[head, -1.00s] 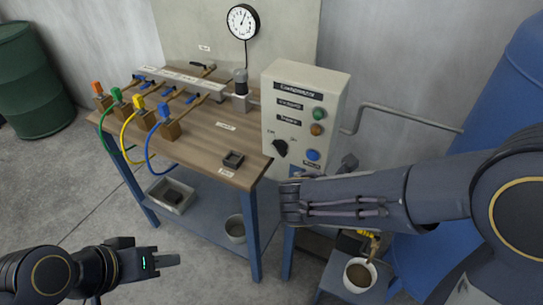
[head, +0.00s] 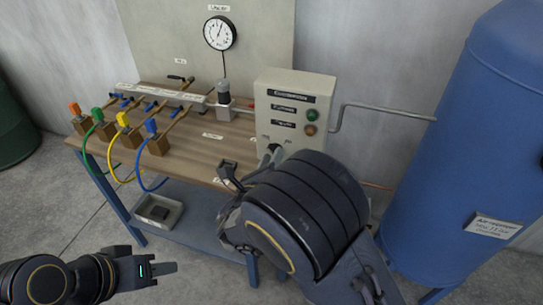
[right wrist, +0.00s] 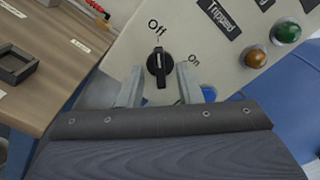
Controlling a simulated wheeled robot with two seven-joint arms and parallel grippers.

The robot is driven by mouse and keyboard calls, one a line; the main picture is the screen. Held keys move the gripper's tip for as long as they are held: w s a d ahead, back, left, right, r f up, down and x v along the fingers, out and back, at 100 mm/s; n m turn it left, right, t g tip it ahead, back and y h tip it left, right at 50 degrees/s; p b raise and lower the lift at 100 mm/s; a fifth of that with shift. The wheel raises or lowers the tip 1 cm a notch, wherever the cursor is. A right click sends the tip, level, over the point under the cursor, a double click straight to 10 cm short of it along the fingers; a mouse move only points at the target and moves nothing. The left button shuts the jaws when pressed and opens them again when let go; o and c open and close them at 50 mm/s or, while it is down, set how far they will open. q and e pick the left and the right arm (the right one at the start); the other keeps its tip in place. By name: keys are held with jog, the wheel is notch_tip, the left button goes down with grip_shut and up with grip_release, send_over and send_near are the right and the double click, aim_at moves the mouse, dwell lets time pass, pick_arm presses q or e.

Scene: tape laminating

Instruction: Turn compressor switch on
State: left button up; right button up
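The compressor control box (head: 287,90) is a pale panel standing at the right end of the workbench. Its black rotary switch (right wrist: 158,66) shows in the right wrist view, with its pointer toward the "Off" label; "On" is to the right. My right gripper (right wrist: 160,84) is open, with one finger on each side of the switch knob; I cannot tell if they touch it. In the head view my right arm hides the lower part of the box, and the right fingertips (head: 270,153) show at the knob. My left gripper (head: 160,268) is at the lower left, away from the bench; its opening is unclear.
The wooden workbench (head: 190,155) carries several coloured valves with hoses and a black square holder (right wrist: 20,65). A green lamp (right wrist: 285,32) and an amber lamp (right wrist: 256,57) sit on the panel. A large blue tank (head: 450,150) stands at the right.

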jog(key=shift+w+d, duration=0.15)
jog(key=shift+w, duration=0.2)
grip_shut()
